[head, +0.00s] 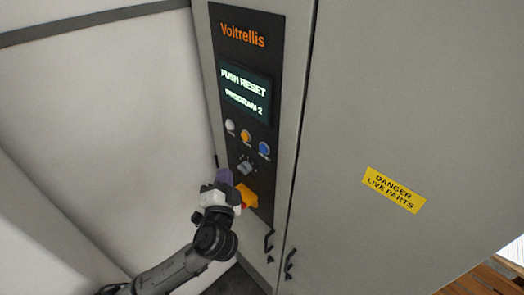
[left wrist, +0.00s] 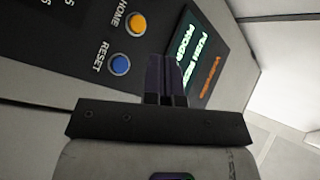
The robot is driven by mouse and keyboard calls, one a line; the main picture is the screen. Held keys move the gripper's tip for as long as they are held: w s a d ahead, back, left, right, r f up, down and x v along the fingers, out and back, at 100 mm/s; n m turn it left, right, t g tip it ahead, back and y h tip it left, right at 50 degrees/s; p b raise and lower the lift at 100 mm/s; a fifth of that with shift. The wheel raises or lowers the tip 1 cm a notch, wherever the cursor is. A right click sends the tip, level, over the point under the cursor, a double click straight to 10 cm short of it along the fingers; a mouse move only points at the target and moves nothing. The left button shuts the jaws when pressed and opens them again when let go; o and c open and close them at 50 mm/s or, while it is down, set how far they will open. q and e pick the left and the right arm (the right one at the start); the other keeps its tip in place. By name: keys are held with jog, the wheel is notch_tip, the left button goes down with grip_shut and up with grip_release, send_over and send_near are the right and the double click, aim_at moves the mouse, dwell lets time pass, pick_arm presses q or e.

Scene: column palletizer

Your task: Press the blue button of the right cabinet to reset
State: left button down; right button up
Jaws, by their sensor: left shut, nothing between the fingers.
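The right cabinet's black control panel (head: 230,60) carries a lit screen (head: 244,92) reading "PUSH RESET PROGRAM 2". Below the screen is a row with a white button (head: 230,125), an orange button (head: 246,136) and the blue button (head: 264,149). In the left wrist view the blue button (left wrist: 120,63) is labelled RESET, beside the orange HOME button (left wrist: 134,24). My left gripper (head: 223,176) is shut and empty, in front of the lower panel, below and left of the blue button in the head view. Its fingers (left wrist: 160,75) appear apart from the button. My right gripper is not in view.
A rotary switch (head: 245,165) and a yellow plate (head: 246,195) with a red part sit low on the panel, close to my gripper. Black door handles (head: 268,241) are below. A yellow danger label (head: 394,190) is on the right door. White wall stands at left.

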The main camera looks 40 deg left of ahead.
aim_at(263, 149)
pick_arm(q)
jog(key=shift+d+r+t, duration=0.15)
jog(key=shift+r+t, duration=0.15)
jog(key=shift+r, duration=0.05)
jog(key=shift+w, duration=0.1)
jog(key=w+d+b, duration=0.1)
jog(key=w, duration=0.7)
jog(key=shift+w+d, duration=0.25)
jog(key=shift+d, duration=0.05)
dwell(0.5)
dwell(0.9)
dwell(0.7)
jog(key=shift+w, duration=0.2)
